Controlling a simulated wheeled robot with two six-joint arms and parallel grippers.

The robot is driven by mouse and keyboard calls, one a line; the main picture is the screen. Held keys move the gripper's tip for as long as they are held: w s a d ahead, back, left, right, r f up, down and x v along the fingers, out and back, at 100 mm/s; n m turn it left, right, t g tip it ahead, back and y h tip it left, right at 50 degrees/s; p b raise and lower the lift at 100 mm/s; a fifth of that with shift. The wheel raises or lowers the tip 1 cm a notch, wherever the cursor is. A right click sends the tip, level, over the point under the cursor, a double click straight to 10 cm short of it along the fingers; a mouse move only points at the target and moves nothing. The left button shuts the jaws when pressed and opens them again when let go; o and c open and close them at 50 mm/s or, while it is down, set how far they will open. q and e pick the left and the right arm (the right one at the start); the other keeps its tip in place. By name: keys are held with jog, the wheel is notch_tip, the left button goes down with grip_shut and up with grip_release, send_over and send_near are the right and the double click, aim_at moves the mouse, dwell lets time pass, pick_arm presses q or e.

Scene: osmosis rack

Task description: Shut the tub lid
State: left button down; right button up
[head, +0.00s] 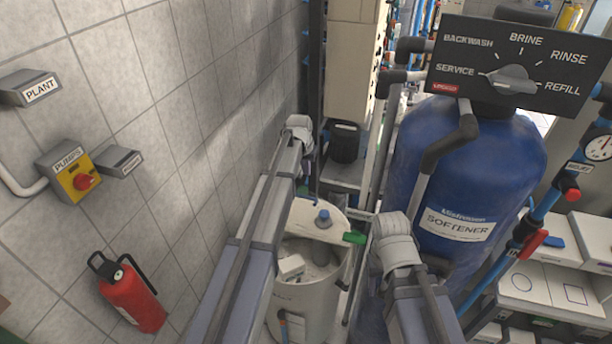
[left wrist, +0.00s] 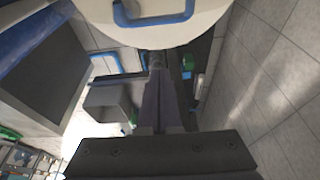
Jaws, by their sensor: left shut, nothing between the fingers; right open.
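The tub (head: 292,308) is a cream cylinder standing low in the middle of the head view. Its mouth is open, with a pale block and a blue-capped tube inside. The left wrist view shows a round white lid face (left wrist: 190,32) with a blue handle (left wrist: 155,18). My left gripper (left wrist: 157,66) is shut and empty near the lid's edge; I cannot tell whether it touches. In the head view my left gripper is hidden beyond my arm. My right gripper is not visible.
A tiled wall (head: 215,130) runs close along the left, with a fire extinguisher (head: 132,298). A blue softener tank (head: 462,165) with a control panel (head: 470,60) stands to the right. Pipes and a green handle (head: 354,238) are beside the tub.

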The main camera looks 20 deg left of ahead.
aim_at(302, 210)
pick_arm(q)
jog(key=b+x, duration=0.9)
jog(key=x, duration=0.1)
jog(key=s, duration=0.2)
jog(key=s+p, duration=0.1)
jog(key=s, duration=0.1)
jog(key=shift+s+a+r, duration=0.1)
jog(key=shift+r, duration=0.3)
jog(key=shift+s, duration=0.15)
